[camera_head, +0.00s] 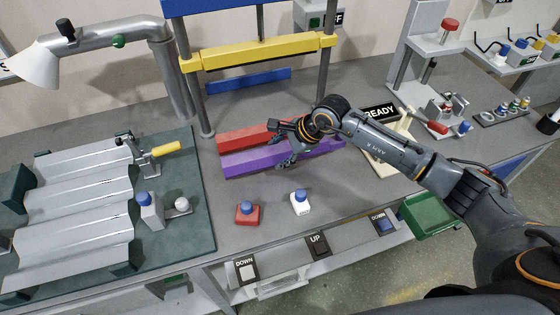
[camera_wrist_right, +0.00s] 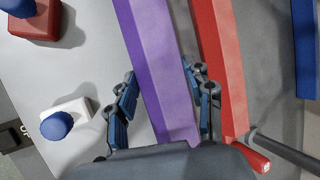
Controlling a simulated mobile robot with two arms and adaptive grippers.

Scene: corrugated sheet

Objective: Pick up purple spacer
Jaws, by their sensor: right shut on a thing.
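The purple spacer (camera_head: 245,163) is a long bar near the front of the press, on the grey table. My right gripper (camera_head: 286,152) is over its middle in the head view and hides part of it. In the right wrist view the purple spacer (camera_wrist_right: 155,60) runs between the two blue-padded fingers of my right gripper (camera_wrist_right: 160,86), one on each side, and the gripper is shut on it. I cannot tell whether the spacer is lifted off the table. My left gripper is not in view.
A red spacer (camera_head: 235,138) lies close behind and parallel to the purple one. A red block with a blue knob (camera_head: 247,213) and a white one (camera_head: 299,202) stand in front. A yellow press bar (camera_head: 258,50) is above. Corrugated sheet (camera_head: 80,185) lies at left.

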